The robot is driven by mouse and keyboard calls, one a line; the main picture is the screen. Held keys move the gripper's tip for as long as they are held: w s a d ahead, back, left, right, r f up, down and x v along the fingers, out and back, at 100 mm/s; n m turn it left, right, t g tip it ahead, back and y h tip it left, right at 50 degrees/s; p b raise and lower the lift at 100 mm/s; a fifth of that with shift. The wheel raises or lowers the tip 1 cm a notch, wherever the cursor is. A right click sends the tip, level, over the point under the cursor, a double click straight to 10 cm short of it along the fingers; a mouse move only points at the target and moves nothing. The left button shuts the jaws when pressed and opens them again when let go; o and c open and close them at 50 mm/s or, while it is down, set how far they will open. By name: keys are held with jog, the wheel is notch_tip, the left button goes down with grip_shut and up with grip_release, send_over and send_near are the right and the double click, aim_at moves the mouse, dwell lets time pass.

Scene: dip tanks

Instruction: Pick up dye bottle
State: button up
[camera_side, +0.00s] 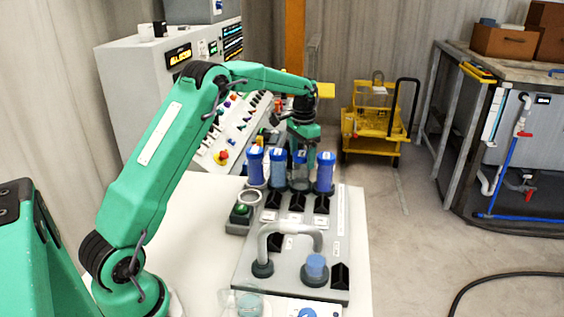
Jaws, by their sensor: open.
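Several upright blue cylinders that look like dye bottles stand in a row at the back of a grey panel, among them a left one (256,168), a second one (278,170) and a right one (325,173). Another blue-topped one (300,160) stands between them, partly behind clear material and my gripper. My gripper (301,150) points down over this row, its fingers open around or just above that middle bottle. I cannot tell whether the fingers touch it. A short blue piece (316,267) sits in a dark holder at the panel's front.
The grey panel (345,225) lies on a white table (185,255). A curved grey pipe (290,230) arches over its front. A clear vessel (242,302) stands at the front edge. A control console (228,128) stands behind on the left. The table's left part is clear.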

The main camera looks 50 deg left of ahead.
jog(key=shift+f, duration=1.3)
jog(key=c, duration=1)
jog(key=shift+c, duration=0.2)
jog(key=shift+r, duration=0.15)
jog(key=shift+r, duration=0.55)
notch_tip(320, 180, up, 3)
jog(key=shift+d, duration=0.1)
jog(key=s+d+r, duration=0.2)
jog(key=d+r, duration=0.4)
jog(key=d, duration=0.5)
jog(key=shift+s+r, duration=0.3)
jog(key=shift+s, duration=0.05)
